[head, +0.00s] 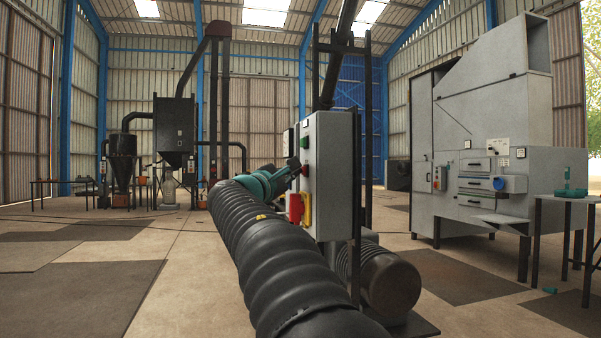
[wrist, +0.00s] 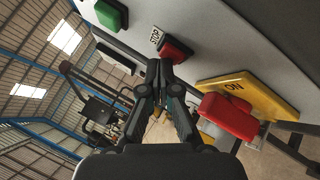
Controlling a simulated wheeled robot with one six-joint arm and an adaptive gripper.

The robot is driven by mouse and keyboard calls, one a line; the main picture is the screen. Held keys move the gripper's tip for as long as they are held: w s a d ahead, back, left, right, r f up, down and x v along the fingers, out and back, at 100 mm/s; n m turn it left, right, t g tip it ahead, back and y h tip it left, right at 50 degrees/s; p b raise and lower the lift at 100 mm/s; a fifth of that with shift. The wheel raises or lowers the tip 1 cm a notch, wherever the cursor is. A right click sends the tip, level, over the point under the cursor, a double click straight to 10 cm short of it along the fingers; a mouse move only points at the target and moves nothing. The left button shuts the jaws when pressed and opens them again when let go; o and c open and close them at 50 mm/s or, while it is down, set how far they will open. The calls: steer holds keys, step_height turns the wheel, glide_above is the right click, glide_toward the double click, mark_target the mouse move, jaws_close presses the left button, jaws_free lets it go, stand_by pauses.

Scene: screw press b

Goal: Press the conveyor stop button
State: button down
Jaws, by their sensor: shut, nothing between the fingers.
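The grey control box (head: 335,175) stands in the middle of the head view. The red stop button (wrist: 177,49) is on its face beside a small STOP label (wrist: 156,38) in the wrist view. My gripper (wrist: 160,68) is shut and empty, its fingertips right at the lower left edge of the red button in that view. I cannot tell whether they touch it. In the head view my gripper (head: 298,166) reaches the left face of the box, and the red button there is mostly hidden.
A green button (wrist: 112,15) lies on the same face above the red one. Below is a red rotary switch (wrist: 230,115) on a yellow plate (wrist: 258,91) marked ON, close to my fingers. A large grey machine (head: 490,130) stands at the right.

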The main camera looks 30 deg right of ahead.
stand_by(0.5)
steer(key=shift+w+a, duration=0.2)
steer(key=shift+a, duration=0.6)
steer(key=a, duration=0.2)
steer(key=w+a+p, duration=0.1)
steer(key=a, duration=0.1)
steer(key=shift+w+a, duration=0.2)
steer(key=shift+a, duration=0.2)
stand_by(1.3)
